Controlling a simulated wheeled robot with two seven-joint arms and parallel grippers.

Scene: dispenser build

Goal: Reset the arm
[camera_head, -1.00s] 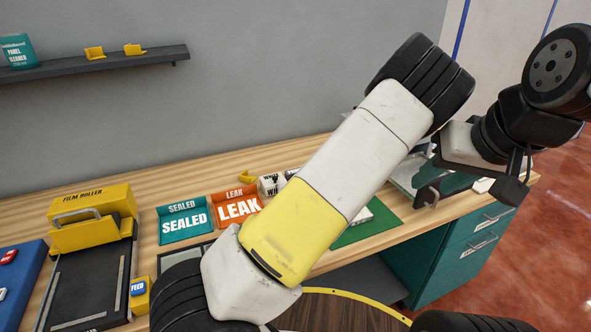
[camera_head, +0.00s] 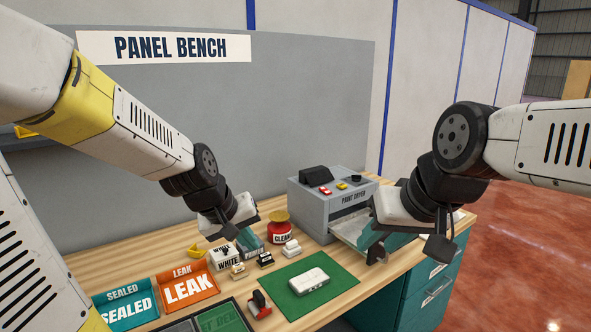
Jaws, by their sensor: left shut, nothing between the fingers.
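My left gripper (camera_head: 229,229) is shut and empty. It hangs above the bench beside a white box labelled white (camera_head: 224,259) and partly covers a small teal thing (camera_head: 250,241). My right gripper (camera_head: 408,252) is at the right, in front of the paint dryer (camera_head: 335,205). Its two fingers stand apart with nothing seen between them. It partly covers the tray at the dryer's front.
A red jar labelled clean (camera_head: 281,234) stands near the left gripper. A white panel (camera_head: 309,281) lies on a green mat (camera_head: 335,289). Orange leak (camera_head: 190,288) and teal sealed (camera_head: 126,309) trays sit at the left front. Teal drawers (camera_head: 431,292) are below right.

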